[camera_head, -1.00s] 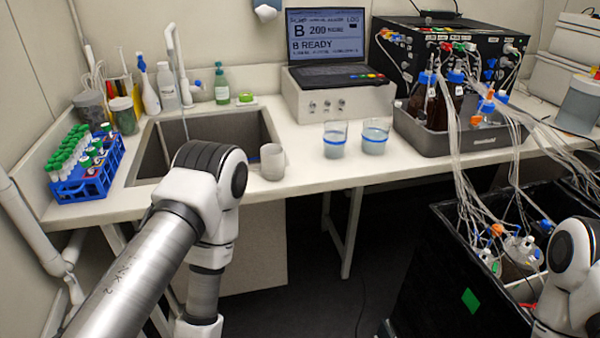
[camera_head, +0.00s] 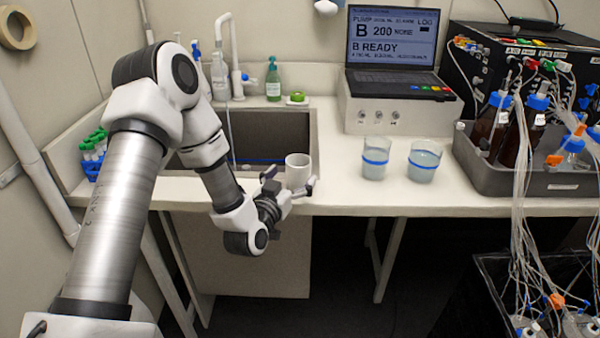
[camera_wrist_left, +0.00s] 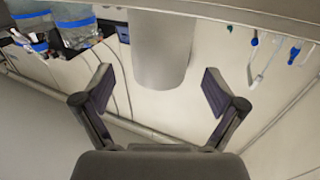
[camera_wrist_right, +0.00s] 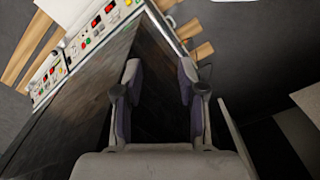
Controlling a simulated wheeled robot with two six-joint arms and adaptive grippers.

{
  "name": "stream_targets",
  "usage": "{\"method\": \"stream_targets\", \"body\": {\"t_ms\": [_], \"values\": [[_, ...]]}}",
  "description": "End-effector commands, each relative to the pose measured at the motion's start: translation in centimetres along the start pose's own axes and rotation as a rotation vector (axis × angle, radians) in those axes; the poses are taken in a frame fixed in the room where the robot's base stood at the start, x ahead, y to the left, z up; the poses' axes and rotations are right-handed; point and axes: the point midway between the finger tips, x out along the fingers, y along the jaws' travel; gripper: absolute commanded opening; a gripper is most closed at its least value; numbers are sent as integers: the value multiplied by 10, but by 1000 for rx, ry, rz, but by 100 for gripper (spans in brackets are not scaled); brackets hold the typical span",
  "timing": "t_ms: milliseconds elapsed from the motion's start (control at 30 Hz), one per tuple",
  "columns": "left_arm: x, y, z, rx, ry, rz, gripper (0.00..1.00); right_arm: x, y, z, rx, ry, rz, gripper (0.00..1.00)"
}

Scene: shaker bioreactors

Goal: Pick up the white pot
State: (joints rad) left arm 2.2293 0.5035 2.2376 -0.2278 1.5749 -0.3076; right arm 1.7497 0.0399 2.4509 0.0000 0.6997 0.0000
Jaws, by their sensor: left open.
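The white pot (camera_head: 298,168) stands upright on the counter between the sink and the counter's front edge. My left gripper (camera_head: 291,181) is open just in front of the pot, a finger toward each side. In the left wrist view the pot (camera_wrist_left: 162,48) lies ahead, between and beyond the fingertips of the left gripper (camera_wrist_left: 157,76). Nothing is held, and I see no clear contact. My right gripper (camera_wrist_right: 159,68) is partly open and empty in the right wrist view. It is outside the head view.
Two beakers with blue bands (camera_head: 375,160) stand right of the pot. The sink (camera_head: 270,130) is behind it. A grey tray of bottles (camera_head: 475,160) stands further right, with tubes hanging to a black box (camera_head: 490,300). A laptop (camera_head: 400,50) stands behind.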

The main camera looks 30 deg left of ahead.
Motion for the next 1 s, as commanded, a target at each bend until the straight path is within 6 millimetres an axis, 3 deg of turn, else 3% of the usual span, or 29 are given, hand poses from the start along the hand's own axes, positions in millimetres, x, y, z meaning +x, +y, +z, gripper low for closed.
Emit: {"method": "stream_targets", "body": {"t_ms": [200,433,500,600,1000], "values": [[36,-1,-2,3,-1,2,94,-10,0,-1,0,2,0,40],[39,-1,0,0,-4,2,94,-9,0,-1,0,1,0,40],[39,-1,0,0,-4,2,69,-9,0,0,0,1,0,40],[39,-1,0,0,-4,2,40,-9,0,0,0,1,0,40],[39,-1,-2,0,-5,2,35,-9,0,0,0,1,0,40]]}}
